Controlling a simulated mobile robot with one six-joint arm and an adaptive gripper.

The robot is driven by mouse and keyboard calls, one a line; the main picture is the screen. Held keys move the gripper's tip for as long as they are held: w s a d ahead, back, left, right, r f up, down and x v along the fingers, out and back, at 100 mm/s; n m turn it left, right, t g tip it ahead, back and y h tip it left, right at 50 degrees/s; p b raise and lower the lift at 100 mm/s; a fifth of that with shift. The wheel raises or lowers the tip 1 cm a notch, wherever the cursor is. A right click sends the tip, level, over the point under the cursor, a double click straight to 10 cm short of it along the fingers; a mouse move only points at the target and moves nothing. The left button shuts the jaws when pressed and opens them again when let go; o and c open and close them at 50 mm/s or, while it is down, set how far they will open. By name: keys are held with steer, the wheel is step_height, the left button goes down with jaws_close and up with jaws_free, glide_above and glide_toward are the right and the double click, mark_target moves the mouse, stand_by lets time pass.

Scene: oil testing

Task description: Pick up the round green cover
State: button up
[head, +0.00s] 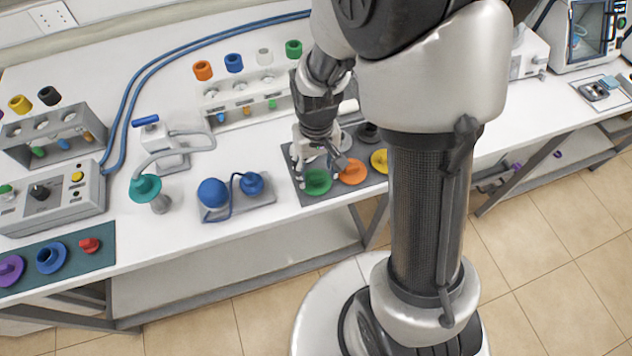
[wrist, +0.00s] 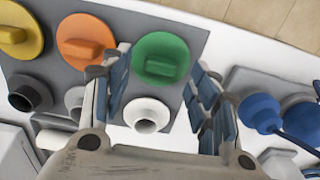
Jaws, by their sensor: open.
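The round green cover (head: 317,182) lies on a dark grey mat (head: 305,197) near the front edge of the table. It has a raised bar-shaped grip on top. In the wrist view the green cover (wrist: 161,59) lies just beyond my fingertips, roughly in line with the gap between them. My gripper (head: 318,165) is over the mat, close to the cover. I cannot tell the exact height above the cover.
An orange cover (wrist: 88,42) and a yellow cover (wrist: 14,30) lie beside the green one. A white ring-shaped piece (wrist: 147,115) and a black one (wrist: 30,93) sit on the same mat. A blue-bulbed device (head: 213,193) stands left of the mat.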

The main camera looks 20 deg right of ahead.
mark_target(316, 180)
step_height(316, 180, down, 3)
steer(key=shift+r+b, duration=0.2)
steer(key=shift+b, duration=0.1)
steer(key=shift+c, duration=0.2)
steer(key=c, duration=1.1)
steer(key=shift+o, duration=0.2)
steer(key=shift+r, duration=0.1)
